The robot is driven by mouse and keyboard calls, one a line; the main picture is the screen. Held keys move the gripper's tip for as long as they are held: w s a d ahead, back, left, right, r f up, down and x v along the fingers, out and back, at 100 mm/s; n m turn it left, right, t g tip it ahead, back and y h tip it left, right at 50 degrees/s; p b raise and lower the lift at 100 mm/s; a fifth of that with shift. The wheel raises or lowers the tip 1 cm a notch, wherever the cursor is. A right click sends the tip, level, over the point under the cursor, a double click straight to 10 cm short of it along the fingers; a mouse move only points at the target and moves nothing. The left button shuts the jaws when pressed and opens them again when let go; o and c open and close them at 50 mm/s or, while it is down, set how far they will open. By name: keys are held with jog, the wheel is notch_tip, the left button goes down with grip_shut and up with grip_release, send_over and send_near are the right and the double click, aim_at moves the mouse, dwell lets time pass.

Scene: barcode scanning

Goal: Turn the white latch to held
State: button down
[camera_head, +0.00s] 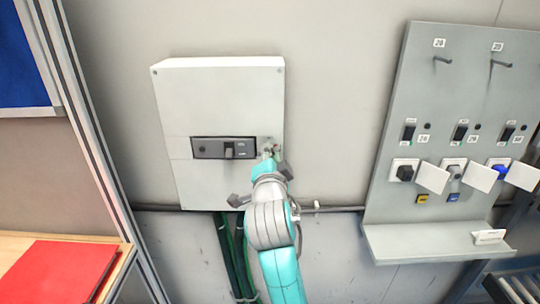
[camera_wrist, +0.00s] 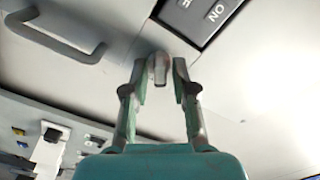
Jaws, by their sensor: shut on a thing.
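The white latch (camera_wrist: 159,66) is a small light knob on the front of the box, just beside the dark switch panel. My gripper (camera_wrist: 160,74) is shut on it, with one finger on each side, in the wrist view. In the head view, my gripper (camera_head: 270,152) reaches the lower right of the white box (camera_head: 215,90) and hides most of the latch. The dark switch panel (camera_head: 209,149) carries a grey lever, and it also shows in the wrist view (camera_wrist: 205,12) with "ON" lettering. I cannot read the latch's position.
A grey board (camera_head: 420,95) at the right holds hooks, switches, and connectors with white flaps, above a shelf (camera_head: 430,243). Dark cables (camera_head: 230,255) hang under the box. A red folder (camera_head: 60,272) lies on a wooden surface at lower left. The wall between box and board is clear.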

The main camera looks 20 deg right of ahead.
jog(key=m, duration=0.7)
jog(key=shift+f, duration=0.1)
dwell(0.5)
jog(key=c, duration=1.2)
grip_release()
jog(key=shift+s, duration=0.1)
jog(key=v, duration=1.2)
